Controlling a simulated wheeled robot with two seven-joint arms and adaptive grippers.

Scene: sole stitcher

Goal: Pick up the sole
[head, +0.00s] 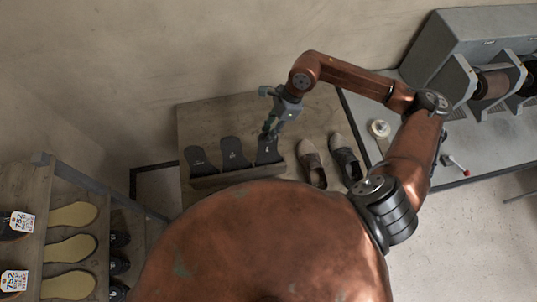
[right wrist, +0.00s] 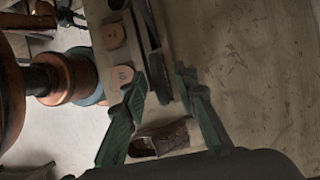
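Three black soles lean in a row on a wooden rack on the table: a left one (head: 200,161), a middle one (head: 234,154) and a right one (head: 268,153). My right gripper (head: 271,131) is at the upper end of the right sole, pointing down, and partly covers it. In the right wrist view its green fingers (right wrist: 160,73) are spread apart, with a long dark strip (right wrist: 152,45) running up between and beyond the tips. I cannot tell whether a finger touches the sole. My left gripper is not in view.
A brown shoe (head: 312,162) and a dark shoe (head: 345,157) stand right of the soles. At lower left, a shelf holds tan soles (head: 72,215) and dark shoes (head: 119,264). A grey machine (head: 460,45) and a tape roll (head: 380,128) are on the right bench.

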